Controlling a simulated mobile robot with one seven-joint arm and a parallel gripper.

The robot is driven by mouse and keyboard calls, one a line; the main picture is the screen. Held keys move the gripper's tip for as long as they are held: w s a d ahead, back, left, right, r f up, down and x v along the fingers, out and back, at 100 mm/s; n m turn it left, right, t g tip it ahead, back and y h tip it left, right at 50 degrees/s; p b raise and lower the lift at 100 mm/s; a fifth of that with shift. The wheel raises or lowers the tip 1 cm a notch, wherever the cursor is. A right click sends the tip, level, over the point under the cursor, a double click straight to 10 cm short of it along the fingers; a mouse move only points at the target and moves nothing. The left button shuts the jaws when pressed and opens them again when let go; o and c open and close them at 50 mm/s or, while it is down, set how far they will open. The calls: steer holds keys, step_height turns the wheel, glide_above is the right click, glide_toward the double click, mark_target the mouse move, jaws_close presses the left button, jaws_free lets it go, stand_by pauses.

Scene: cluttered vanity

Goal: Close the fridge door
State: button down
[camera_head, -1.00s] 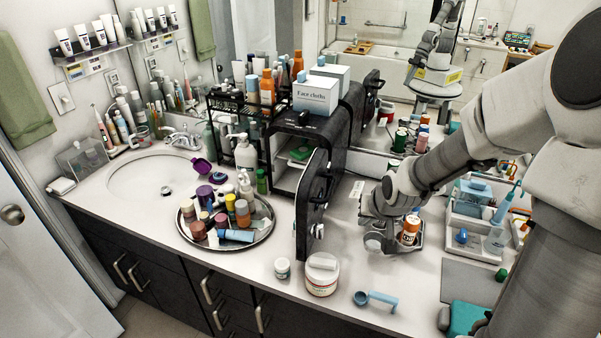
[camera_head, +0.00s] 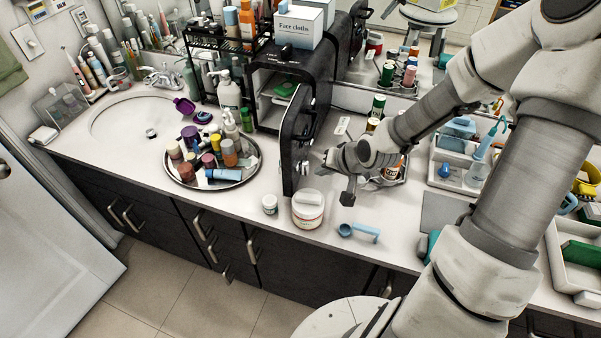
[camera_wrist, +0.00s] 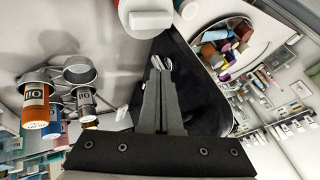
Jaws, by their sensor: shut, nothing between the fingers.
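The black mini fridge (camera_head: 337,80) stands on the counter with its front open and pale shelves showing inside. Its black door (camera_head: 296,135) swings out toward the counter's front edge, its outer face and handle turned right. In the wrist view the dark door (camera_wrist: 190,65) lies just past the fingertips. My gripper (camera_head: 325,157) is just right of the door's outer face, beside the handle. Its fingers (camera_wrist: 160,68) are together with nothing between them. I cannot tell whether the tips touch the door.
A round tray (camera_head: 252,178) of bottles sits left of the door. A white jar (camera_head: 307,212) and a small jar (camera_head: 269,204) stand before the door. A blue scoop (camera_head: 360,232) lies at right. A face cloths box (camera_head: 299,25) tops the fridge.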

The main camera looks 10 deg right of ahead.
mark_target(293, 173)
steer(key=b+x, duration=0.1)
steer(key=x, duration=0.4)
steer(key=shift+w+a+r, duration=0.2)
steer(key=shift+w+a, duration=0.15)
steer(key=shift+a, duration=0.45)
steer(key=shift+w+a+p, duration=0.2)
steer(key=shift+a, duration=0.25)
steer(key=shift+w+a+p, duration=0.15)
steer(key=shift+w+a, duration=0.05)
steer(key=shift+a, duration=0.3)
steer(key=shift+a, duration=0.15)
